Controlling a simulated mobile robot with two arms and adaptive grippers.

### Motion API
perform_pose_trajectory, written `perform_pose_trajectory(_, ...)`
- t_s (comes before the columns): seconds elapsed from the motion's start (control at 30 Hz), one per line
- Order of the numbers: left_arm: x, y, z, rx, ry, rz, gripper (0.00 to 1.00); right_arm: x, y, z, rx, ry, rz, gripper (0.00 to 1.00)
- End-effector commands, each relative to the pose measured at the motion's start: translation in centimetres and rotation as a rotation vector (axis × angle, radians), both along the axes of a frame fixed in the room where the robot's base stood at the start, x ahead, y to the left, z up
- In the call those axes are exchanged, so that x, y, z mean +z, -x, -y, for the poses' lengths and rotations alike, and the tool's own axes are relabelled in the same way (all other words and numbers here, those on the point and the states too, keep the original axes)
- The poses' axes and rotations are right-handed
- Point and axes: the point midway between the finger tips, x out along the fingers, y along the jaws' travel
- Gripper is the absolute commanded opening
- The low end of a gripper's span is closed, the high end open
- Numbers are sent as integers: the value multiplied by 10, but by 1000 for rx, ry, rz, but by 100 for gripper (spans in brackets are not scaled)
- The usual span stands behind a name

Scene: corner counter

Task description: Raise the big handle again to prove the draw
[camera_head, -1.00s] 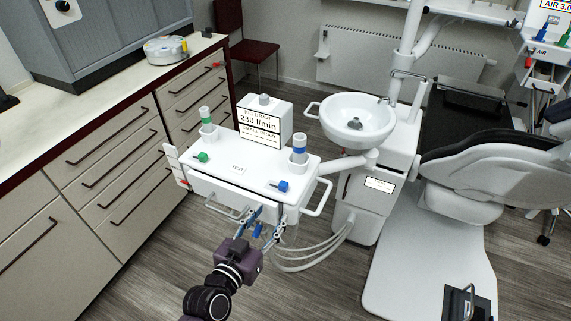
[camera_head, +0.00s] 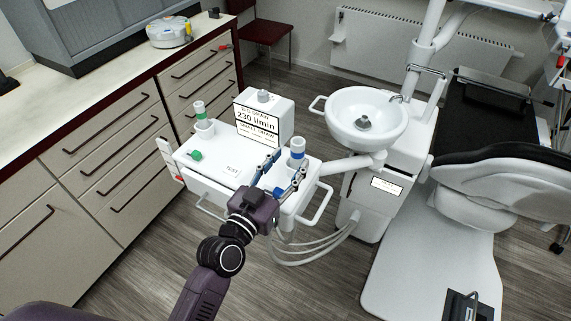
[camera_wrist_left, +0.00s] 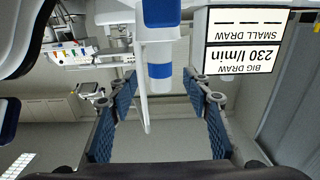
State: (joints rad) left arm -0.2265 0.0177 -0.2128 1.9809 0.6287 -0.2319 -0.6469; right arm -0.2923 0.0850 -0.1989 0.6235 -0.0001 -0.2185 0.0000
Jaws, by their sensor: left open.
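A white handle with a blue band (camera_head: 297,151) stands upright in a white holder at the right of the white unit (camera_head: 225,172). A second handle with a green band (camera_head: 201,115) stands in a holder at the left. My left gripper (camera_head: 284,166) is open and empty, at the near side of the blue-banded handle. In the left wrist view, which is upside down, the blue-banded handle (camera_wrist_left: 159,70) lies between the open fingers; contact is not visible. The display (camera_head: 257,124) reads BIG DRAW 230 l/min, with dashes under SMALL DRAW. My right gripper is out of view.
A green lever (camera_head: 195,155) sits on the unit's top; a blue lever (camera_wrist_left: 160,12) shows in the wrist view. A white basin (camera_head: 364,118) stands to the right. Drawers (camera_head: 110,150) line the left side. Hoses (camera_head: 315,250) hang below the unit.

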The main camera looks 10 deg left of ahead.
Motion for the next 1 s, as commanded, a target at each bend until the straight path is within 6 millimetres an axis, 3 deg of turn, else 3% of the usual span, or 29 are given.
perform_pose_trajectory(0.1,3,-20,7,0,1,1,45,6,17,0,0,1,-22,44)
perform_pose_trajectory(0.23,2,-36,13,-1,0,0,45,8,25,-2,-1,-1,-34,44)
perform_pose_trajectory(0.4,1,-48,18,-1,1,1,45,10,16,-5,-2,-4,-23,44)
perform_pose_trajectory(0.7,0,-50,18,-1,1,0,45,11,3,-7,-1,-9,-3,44)
perform_pose_trajectory(1.0,0,-50,18,-1,1,0,13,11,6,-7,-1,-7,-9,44)
